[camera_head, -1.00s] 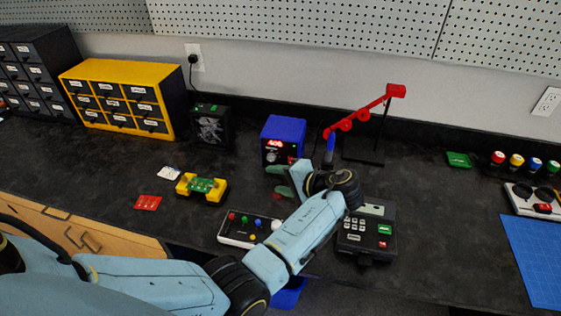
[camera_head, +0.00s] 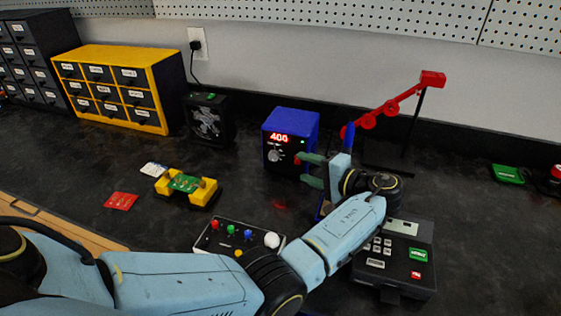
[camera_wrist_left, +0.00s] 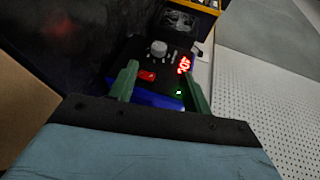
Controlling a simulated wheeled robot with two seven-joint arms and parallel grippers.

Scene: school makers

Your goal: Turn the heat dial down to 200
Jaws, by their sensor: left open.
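The blue heat station (camera_head: 297,126) stands at the back middle of the bench, its dark front facing me. Its red display (camera_head: 279,138) reads 400. The light grey round heat dial (camera_head: 274,156) sits below the display; it also shows in the left wrist view (camera_wrist_left: 157,47). My left gripper (camera_head: 302,169) is open and empty, its green fingers just right of the dial in the head view. In the wrist view, the dial lies ahead between the fingers (camera_wrist_left: 158,65), with no clear contact. A red switch (camera_wrist_left: 147,76) shows near one finger. My right gripper is out of view.
A red-armed stand (camera_head: 400,98) is behind and right of my left wrist. A keypad device (camera_head: 405,262) and a button box (camera_head: 238,236) lie in front. A yellow circuit-board holder (camera_head: 203,193) is left of the station. A black fan box (camera_head: 208,118) stands farther left.

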